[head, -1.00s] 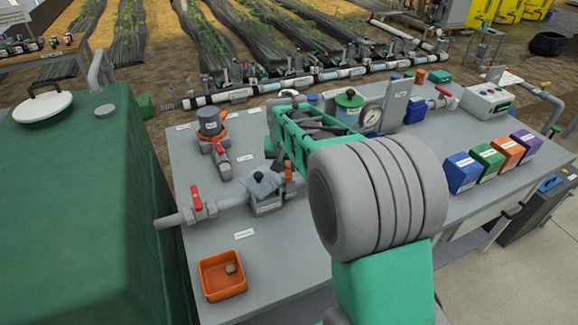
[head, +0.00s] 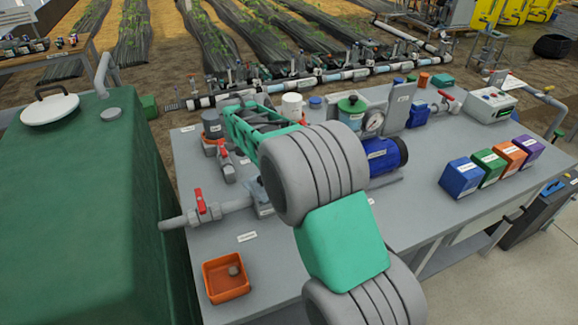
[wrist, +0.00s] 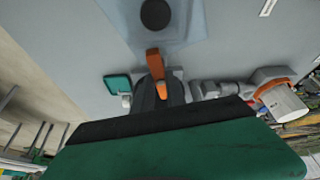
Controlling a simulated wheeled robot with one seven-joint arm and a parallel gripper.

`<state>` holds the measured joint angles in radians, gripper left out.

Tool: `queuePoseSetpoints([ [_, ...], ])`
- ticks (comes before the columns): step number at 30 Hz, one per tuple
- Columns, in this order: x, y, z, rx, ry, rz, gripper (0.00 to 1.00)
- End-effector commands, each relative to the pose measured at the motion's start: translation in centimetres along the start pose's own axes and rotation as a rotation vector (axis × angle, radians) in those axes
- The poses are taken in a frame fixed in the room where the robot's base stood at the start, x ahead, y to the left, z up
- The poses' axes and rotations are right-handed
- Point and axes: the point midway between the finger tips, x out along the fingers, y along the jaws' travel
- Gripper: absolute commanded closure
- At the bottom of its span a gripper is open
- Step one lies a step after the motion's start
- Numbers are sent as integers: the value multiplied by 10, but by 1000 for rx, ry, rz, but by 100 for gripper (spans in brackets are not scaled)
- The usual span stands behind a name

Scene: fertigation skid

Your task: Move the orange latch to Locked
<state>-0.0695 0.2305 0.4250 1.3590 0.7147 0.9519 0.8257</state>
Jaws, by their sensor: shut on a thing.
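The orange latch (wrist: 154,64) shows in the wrist view beside a pale bluish see-through cover with a black round knob (wrist: 155,14). My gripper (wrist: 160,90) has its dark fingers on both sides of the latch's lower part and is shut on it. The latch's upper end sticks out beyond the fingers, near the cover's edge. In the head view my arm hides the latch, the cover and my fingers. I cannot read a Locked mark in either view.
An orange tray (head: 226,291) with a grey lump sits at the bench's front left. A red-handled valve (head: 200,202) stands left of my arm. A blue motor (head: 388,156) and a gauge (head: 373,122) lie to the right. Several coloured boxes (head: 462,177) stand at the right edge.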

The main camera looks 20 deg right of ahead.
Motion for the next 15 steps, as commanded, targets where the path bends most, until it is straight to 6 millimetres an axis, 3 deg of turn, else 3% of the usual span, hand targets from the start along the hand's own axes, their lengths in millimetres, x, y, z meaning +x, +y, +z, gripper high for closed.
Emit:
queuePoseSetpoints([
  [15, 0, -2, -1, 199, 0, 82, 100],
])
